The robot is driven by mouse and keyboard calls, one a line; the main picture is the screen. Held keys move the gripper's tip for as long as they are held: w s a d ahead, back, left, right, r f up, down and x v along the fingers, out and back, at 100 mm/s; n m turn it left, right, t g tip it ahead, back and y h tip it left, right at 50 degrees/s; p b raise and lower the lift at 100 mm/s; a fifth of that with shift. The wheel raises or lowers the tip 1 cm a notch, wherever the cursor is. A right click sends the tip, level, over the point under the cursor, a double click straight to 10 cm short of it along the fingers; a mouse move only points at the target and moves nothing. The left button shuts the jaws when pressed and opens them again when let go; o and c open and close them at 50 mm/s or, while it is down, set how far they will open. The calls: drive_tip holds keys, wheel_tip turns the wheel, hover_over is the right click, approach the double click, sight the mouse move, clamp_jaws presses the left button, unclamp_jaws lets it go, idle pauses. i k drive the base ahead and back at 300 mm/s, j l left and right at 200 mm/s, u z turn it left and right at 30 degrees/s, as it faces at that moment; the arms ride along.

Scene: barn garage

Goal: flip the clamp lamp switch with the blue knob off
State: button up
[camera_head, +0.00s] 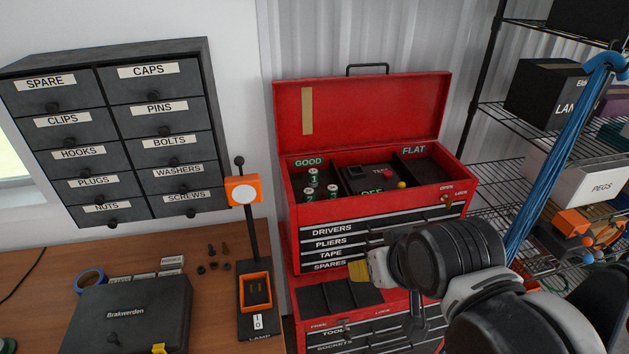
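The clamp lamp (243,190) stands near the right end of the workbench. It has an orange head with a white disc, a black stem with a dark ball on top, and a black base. An orange-rimmed tray (256,292) sits on the base. Below it is a small white plate (258,322) with I and O marks, above a LAMP label. I cannot make out a blue knob on it or the switch's position. My gripper (368,268) is to the right of the lamp, apart from it, in front of the red tool chest. Its fingers are mostly hidden; a yellow piece shows at its tip.
The red tool chest (300,238) stands open right of the bench (30,262). A dark Brakwerden case (125,312), blue tape (90,278) and small hardware lie left of the lamp. A drawer cabinet (110,130) hangs above. A wire shelf (505,170) and blue bundle (560,150) are right.

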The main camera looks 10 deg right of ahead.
sight(588, 258)
drive_tip(key=z, duration=2.1)
drive_tip(key=i+l+u, duration=0.1)
drive_tip(key=i+l, duration=0.25)
drive_tip(key=i+l+u, duration=0.1)
drive_tip(key=i+l, duration=0.5)
drive_tip(key=l, duration=0.2)
drive_tip(key=i+l+u, duration=0.15)
drive_tip(key=i+l, duration=0.15)
drive_tip(key=l, duration=0.15)
drive_tip(key=i+l+u, duration=0.1)
drive_tip(key=i+l, duration=0.15)
drive_tip(key=l, duration=0.2)
